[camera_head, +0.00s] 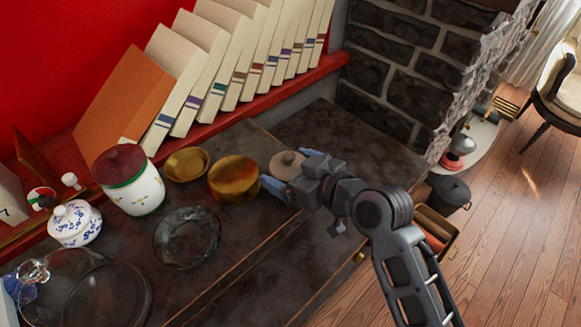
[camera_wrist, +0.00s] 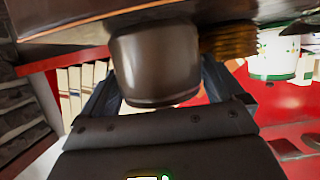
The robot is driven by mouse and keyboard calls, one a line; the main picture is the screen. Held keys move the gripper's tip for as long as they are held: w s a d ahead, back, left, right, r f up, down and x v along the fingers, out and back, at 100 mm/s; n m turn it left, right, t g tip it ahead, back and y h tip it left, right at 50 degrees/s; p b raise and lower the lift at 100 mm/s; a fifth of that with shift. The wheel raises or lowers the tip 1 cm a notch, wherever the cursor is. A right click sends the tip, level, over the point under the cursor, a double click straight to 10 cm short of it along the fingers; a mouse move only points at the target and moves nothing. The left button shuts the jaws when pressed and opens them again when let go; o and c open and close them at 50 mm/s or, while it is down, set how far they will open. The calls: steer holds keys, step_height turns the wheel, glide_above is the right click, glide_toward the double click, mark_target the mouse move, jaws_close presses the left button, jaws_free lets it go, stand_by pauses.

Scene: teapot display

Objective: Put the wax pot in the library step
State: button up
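In the wrist view the glossy brown pot (camera_wrist: 155,65) fills the space between my fingers. My gripper (camera_head: 292,172) reaches it from the right, with one blue finger on each side. The fingers lie close along the pot; I cannot tell whether they press on it. An open wooden box-like piece (camera_head: 437,228) on the floor at right may be the library step; my arm partly hides it.
A brass pot (camera_head: 234,179), brass dish (camera_head: 187,163), glass dish (camera_head: 187,236), red-lidded jar (camera_head: 129,181) and blue-white sugar bowl (camera_head: 75,222) stand left. Leaning books (camera_head: 225,65) line the back. A dark bucket (camera_head: 449,192) stands beside the wooden piece.

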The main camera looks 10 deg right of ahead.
steer(key=shift+o, duration=0.3)
steer(key=shift+r, duration=0.2)
steer(key=b+v, duration=0.1)
steer(key=v, duration=1.1)
